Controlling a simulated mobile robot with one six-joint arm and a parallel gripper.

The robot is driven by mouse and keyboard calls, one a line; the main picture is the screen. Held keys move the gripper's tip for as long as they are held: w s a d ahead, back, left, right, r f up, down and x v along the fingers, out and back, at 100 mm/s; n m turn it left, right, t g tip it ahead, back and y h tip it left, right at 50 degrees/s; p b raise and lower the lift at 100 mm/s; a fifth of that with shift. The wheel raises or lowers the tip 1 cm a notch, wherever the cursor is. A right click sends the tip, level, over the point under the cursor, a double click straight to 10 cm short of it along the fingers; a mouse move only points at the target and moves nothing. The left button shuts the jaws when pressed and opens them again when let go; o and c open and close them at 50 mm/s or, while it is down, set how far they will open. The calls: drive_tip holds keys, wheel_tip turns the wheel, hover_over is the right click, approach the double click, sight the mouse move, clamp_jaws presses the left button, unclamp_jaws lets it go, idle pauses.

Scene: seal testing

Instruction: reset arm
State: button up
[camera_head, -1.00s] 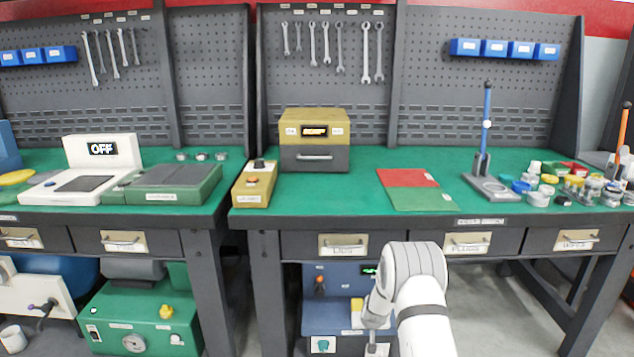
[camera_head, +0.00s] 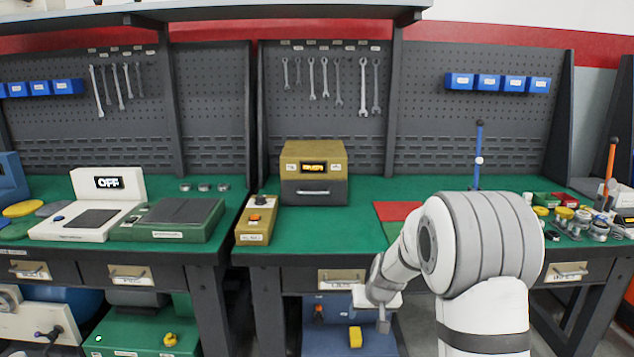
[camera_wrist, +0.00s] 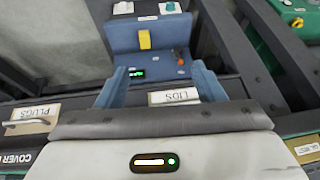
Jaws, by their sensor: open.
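My white arm (camera_head: 490,250) rises in front of the right bench, bent over at its wrist. My gripper (camera_wrist: 160,76) is open in the wrist view, with its two blue-grey fingers apart and nothing between them. In the head view its wrist end hangs in front of the bench's front edge, by the LIDS drawer (camera_head: 335,280). The fingers are hard to make out there. Beyond the fingers, the wrist view shows the LIDS drawer label (camera_wrist: 174,96) and a blue machine (camera_wrist: 125,36) with a yellow part.
The right green benchtop (camera_head: 350,222) holds a yellow-grey box (camera_head: 314,172), a yellow button box (camera_head: 257,220) and a red mat (camera_head: 397,210). A white OFF device (camera_head: 85,222) stands on the left bench.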

drive_tip(key=s+d+r+g+p, duration=0.1)
drive_tip(key=s+r+p, duration=0.5)
drive_tip(key=s+r, duration=0.8)
drive_tip(key=s+d+r+g+h+p, duration=0.1)
drive_tip(key=s+r+p, duration=0.6)
drive_tip(key=s+r, duration=0.7)
drive_tip(key=s, duration=0.4)
drive_tip(key=shift+s, duration=0.4)
drive_tip(key=shift+a, duration=0.1)
drive_tip(key=shift+c, duration=0.2)
